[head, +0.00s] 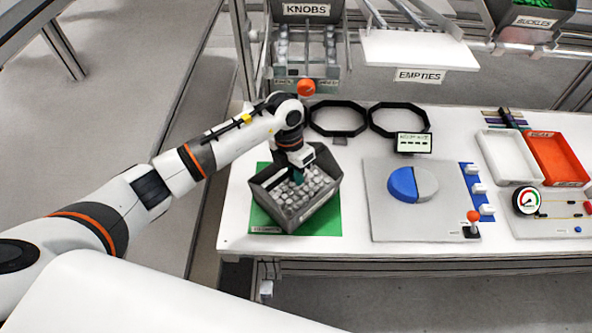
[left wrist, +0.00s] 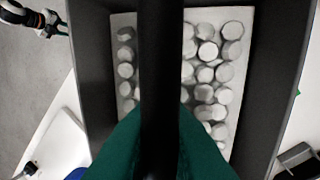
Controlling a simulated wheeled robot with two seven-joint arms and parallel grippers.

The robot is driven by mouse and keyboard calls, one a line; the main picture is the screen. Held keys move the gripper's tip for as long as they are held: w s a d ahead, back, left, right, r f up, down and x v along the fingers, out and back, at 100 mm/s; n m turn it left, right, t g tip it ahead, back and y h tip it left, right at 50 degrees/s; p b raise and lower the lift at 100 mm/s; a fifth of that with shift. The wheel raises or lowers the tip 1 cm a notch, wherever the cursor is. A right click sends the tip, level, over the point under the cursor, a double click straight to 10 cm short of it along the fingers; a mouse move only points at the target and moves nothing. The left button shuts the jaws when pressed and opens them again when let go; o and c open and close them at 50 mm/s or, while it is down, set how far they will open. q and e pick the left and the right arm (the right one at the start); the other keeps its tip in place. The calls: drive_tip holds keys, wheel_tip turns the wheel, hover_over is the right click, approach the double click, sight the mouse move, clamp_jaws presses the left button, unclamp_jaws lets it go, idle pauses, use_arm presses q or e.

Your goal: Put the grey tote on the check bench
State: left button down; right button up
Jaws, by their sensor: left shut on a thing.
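The grey tote (head: 318,207), full of pale round knobs, is over a green mat (head: 325,224) at the left end of the white bench (head: 350,185). It is turned at an angle to the mat. Whether it rests or hangs just above cannot be told. My left gripper (head: 298,177) reaches down into its top and is shut on it. In the left wrist view, green fingers stand on both sides of a dark bar (left wrist: 160,90) across the tote (left wrist: 262,90). A white and black arm part, apparently my right one (left wrist: 42,20), shows small at a corner.
Two black rings (head: 337,118) lie behind the tote. A grey plate with a blue and grey disc (head: 412,184) lies to its right, then a white tray (head: 509,158) and a red tray (head: 558,158). A knobs rack (head: 305,45) and an empties shelf (head: 418,50) stand behind.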

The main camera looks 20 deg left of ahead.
use_arm(q)
drive_tip(key=c, duration=1.5)
unclamp_jaws()
drive_tip(key=shift+o, duration=0.2)
wheel_tip(320, 180, up, 12)
drive_tip(key=w+a+b, duration=0.1)
drive_tip(key=a+b, duration=0.1)
drive_tip(key=b, duration=0.1)
drive_tip(key=shift+b, duration=0.35)
drive_tip(key=shift+f, duration=0.15)
